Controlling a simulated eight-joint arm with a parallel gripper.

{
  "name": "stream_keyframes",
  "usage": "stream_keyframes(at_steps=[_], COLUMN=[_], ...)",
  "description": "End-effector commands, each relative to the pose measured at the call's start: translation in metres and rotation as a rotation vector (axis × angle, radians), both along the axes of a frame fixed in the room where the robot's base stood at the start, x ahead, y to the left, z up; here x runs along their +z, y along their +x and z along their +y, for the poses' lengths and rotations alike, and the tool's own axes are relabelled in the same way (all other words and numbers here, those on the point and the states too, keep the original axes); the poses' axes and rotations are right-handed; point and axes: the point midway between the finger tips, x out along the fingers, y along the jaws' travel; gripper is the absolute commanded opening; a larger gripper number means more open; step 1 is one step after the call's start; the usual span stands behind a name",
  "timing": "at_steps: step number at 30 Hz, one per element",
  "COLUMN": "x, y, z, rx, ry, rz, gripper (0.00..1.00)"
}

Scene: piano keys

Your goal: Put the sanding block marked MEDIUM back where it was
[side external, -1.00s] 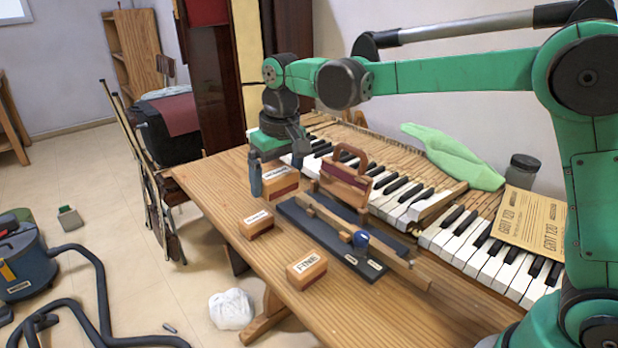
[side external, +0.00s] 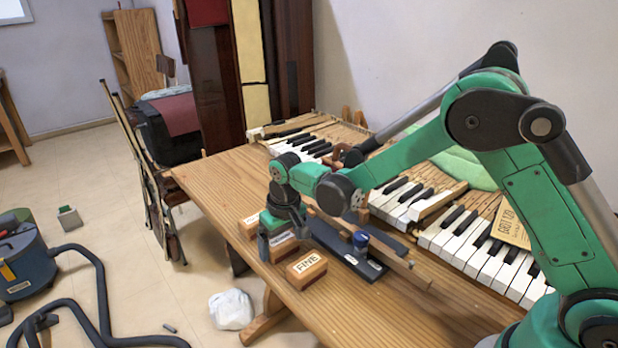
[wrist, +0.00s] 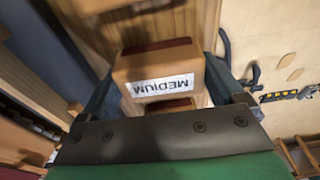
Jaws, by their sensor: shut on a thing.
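My gripper (side external: 278,243) is shut on the sanding block marked MEDIUM (side external: 284,246). In the wrist view the white MEDIUM label (wrist: 162,86) faces the camera, with a finger on each side of the wooden block (wrist: 165,65). The held block is between the block marked FINE (side external: 306,267), nearer the camera, and another labelled block (side external: 249,226), partly hidden behind my gripper. Whether the held block touches the tabletop (side external: 215,180) is hidden by my fingers.
A dark board (side external: 375,271) with a wooden strip and a blue-capped jar (side external: 361,241) lies just right of my gripper. Piano keys (side external: 480,260) run behind it. The table's front edge is close on the left. The table's far-left part is bare.

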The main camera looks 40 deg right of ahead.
Motion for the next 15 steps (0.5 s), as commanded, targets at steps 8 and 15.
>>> stream_keyframes(at_steps=[8,15], x=[-0.0024,-0.0002], y=[0.0001,0.0], z=[0.0,0.0], rx=[0.0,0.0], ry=[0.0,0.0], rz=[0.0,0.0], gripper=[1.0,1.0])
